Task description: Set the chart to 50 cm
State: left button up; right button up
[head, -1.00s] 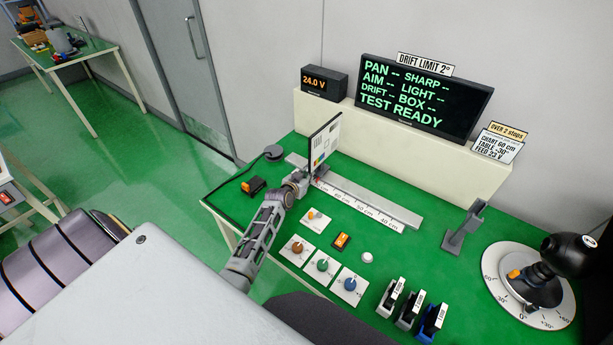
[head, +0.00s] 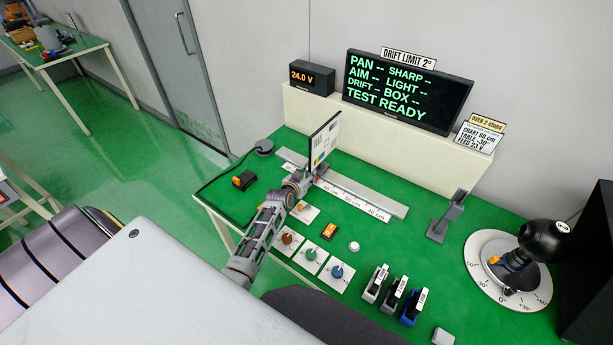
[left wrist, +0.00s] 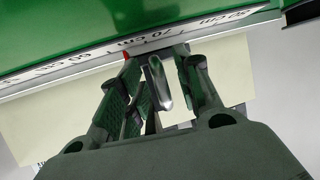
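The chart (head: 325,140) is a white board with printed patches, standing upright on a carriage on the grey rail (head: 383,209) with its cm scale. My left gripper (head: 304,178) is at the carriage, at the board's foot. In the left wrist view my left gripper (left wrist: 162,68) has its fingers on both sides of the carriage's metal handle (left wrist: 160,85) and appears shut on it. A red mark (left wrist: 126,57) shows beside the scale between the 70 and 60 cm labels. The exact reading is partly hidden. My right gripper is not in view.
The screen (head: 407,92) reads TEST READY. A note (head: 480,136) says chart 60 cm. Knobs (head: 311,254) and an orange switch (head: 329,231) lie in front of the rail. A grey post (head: 446,218) stands right of it. The rail's right part is clear.

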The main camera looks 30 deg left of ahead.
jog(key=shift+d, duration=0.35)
pick_arm(q)
jog(key=shift+s+r, duration=0.1)
jog(key=shift+s, duration=0.05)
jog(key=shift+v, duration=0.8)
jog(key=v, duration=1)
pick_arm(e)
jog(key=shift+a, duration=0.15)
pick_arm(q)
jog(key=shift+a, duration=0.1)
